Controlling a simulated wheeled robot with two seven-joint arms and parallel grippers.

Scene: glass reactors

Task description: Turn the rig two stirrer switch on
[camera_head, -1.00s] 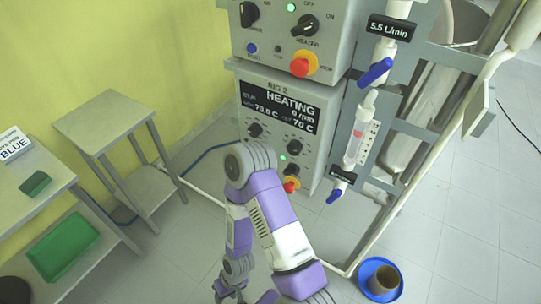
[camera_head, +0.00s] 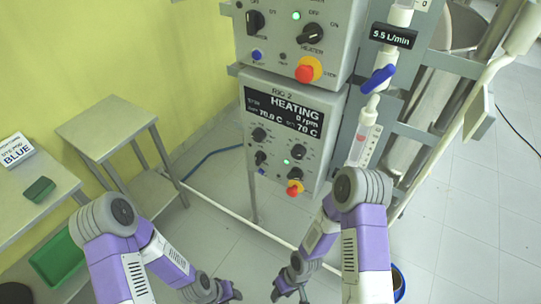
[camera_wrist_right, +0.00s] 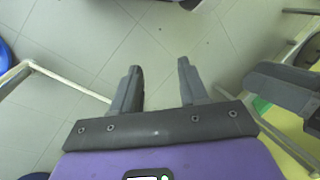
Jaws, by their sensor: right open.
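The Rig 2 control box (camera_head: 330,125) is grey, with a display reading HEATING, 0 rpm and 70 C. Below the display are several black knobs, including an upper left knob (camera_head: 259,135), a lower left knob (camera_head: 260,157) and a right knob (camera_head: 299,152). Their labels are too small to read, so I cannot tell which is the stirrer switch. A green light (camera_head: 287,162) is lit. My right gripper (camera_head: 289,292) is low in front of the box, apart from it; the right wrist view shows it open and empty (camera_wrist_right: 158,66). My left gripper (camera_head: 230,291) is low, to its left; its jaws are unclear.
A red and yellow stop button (camera_head: 294,188) sits at the box's lower edge. Another control box (camera_head: 345,60) is above. A flow tube with a blue valve (camera_head: 378,79) stands to the right. A metal side table (camera_head: 105,125) is at left. A white floor rail (camera_head: 235,218) runs in front.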

